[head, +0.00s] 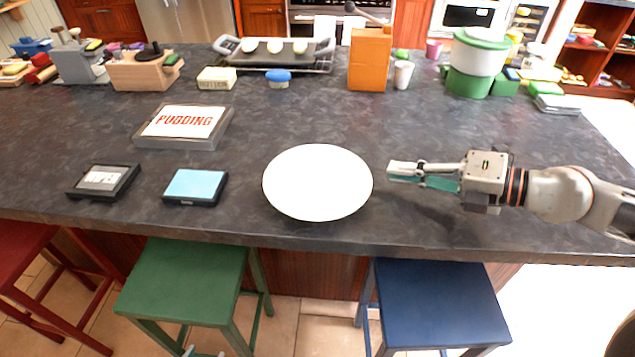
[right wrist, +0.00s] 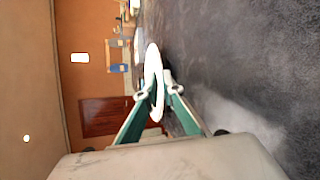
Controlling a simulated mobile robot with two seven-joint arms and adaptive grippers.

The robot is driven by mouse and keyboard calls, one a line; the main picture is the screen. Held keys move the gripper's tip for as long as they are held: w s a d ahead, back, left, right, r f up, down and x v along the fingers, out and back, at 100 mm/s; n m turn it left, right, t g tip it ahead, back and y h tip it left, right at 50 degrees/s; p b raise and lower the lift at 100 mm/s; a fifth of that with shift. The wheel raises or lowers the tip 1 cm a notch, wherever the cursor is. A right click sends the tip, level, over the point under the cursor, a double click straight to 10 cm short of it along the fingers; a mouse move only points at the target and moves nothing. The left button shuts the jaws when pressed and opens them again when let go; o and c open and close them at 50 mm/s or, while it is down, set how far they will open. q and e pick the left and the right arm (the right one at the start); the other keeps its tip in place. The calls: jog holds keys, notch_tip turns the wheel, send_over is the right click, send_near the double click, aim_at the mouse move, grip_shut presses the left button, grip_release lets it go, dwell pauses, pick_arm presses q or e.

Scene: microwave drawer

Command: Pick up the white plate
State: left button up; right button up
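The white plate (head: 317,182) is round and lies on the dark counter near its front edge, in the middle of the head view. My right gripper (head: 392,172) is just right of the plate, low over the counter, with its fingers pointing at the rim. A small gap shows between fingertips and rim. In the right wrist view the plate (right wrist: 152,72) appears edge-on, in line with the gap between the two spread green fingers. The right gripper is open and empty. My left gripper is not in view.
A tablet with a light blue screen (head: 196,186), a dark device (head: 103,181) and a pudding box (head: 183,125) lie left of the plate. An orange block (head: 369,60) and green-white containers (head: 479,62) stand at the back. Green (head: 185,285) and blue (head: 440,305) stools stand in front.

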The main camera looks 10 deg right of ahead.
aim_at(345, 164)
jog(key=shift+x, duration=3.4)
jog(key=shift+s+f, duration=0.1)
jog(key=shift+s, duration=0.05)
grip_shut()
